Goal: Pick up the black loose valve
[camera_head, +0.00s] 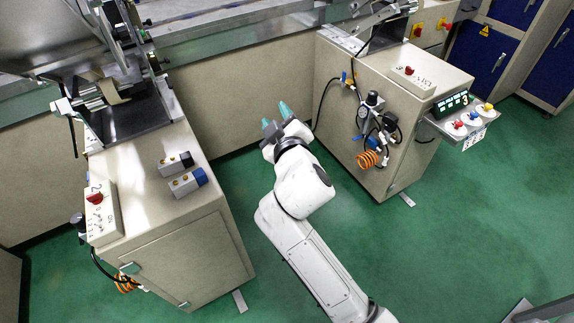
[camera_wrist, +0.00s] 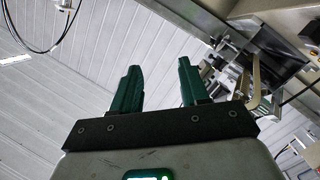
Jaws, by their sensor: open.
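The black loose valve (camera_head: 177,164), a small grey block with a black end, lies on top of the left beige cabinet (camera_head: 150,215) in the head view. A similar valve with a blue end (camera_head: 188,182) lies just in front of it. My gripper (camera_head: 277,116) is open and empty. It is above the floor between the two cabinets, to the right of the valves and well apart from them. Its two green fingers also show spread in the wrist view (camera_wrist: 158,75). Neither loose valve can be made out in the wrist view.
A control box with a red button (camera_head: 102,212) stands at the left edge of the left cabinet. A metal machine (camera_head: 122,100) is behind the valves. The right cabinet (camera_head: 385,95) carries hoses and an orange coil. Green floor (camera_head: 235,150) is clear between the cabinets.

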